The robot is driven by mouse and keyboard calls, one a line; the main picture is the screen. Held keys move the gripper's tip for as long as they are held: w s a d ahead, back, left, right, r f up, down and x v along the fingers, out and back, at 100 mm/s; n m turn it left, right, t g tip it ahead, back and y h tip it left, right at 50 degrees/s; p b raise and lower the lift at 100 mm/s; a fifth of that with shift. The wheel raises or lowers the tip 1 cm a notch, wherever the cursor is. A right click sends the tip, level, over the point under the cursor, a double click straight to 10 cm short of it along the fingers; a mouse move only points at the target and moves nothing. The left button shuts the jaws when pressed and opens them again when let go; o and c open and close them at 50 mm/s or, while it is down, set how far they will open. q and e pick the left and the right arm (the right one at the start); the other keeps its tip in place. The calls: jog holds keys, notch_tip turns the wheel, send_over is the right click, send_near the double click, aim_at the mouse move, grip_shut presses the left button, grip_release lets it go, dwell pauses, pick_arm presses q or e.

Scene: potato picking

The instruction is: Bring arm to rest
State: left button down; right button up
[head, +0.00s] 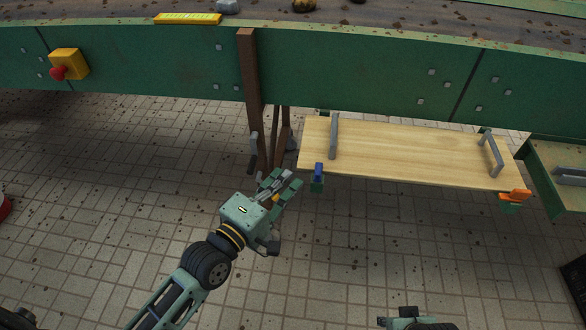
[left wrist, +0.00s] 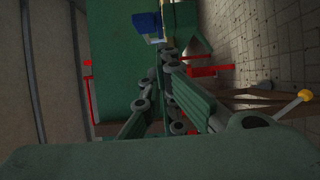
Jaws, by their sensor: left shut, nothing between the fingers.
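My left gripper (head: 284,187) is in the middle of the head view, in front of the conveyor's brown leg and left of the wooden board. Its fingers are shut with nothing between them. It also shows in the left wrist view (left wrist: 168,70), fingers together, with green machinery behind. Part of my right gripper (head: 408,318) shows at the bottom edge of the head view; most of it is cut off, and I cannot tell whether it is open or shut.
A green conveyor (head: 340,68) with dirt on its belt runs across the back. A wooden board (head: 405,155) with grey handles juts out below it. A yellow box with a red button (head: 68,64) is on the conveyor's side.

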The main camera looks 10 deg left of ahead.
pick_arm(q)
jog(key=shift+v, duration=1.25)
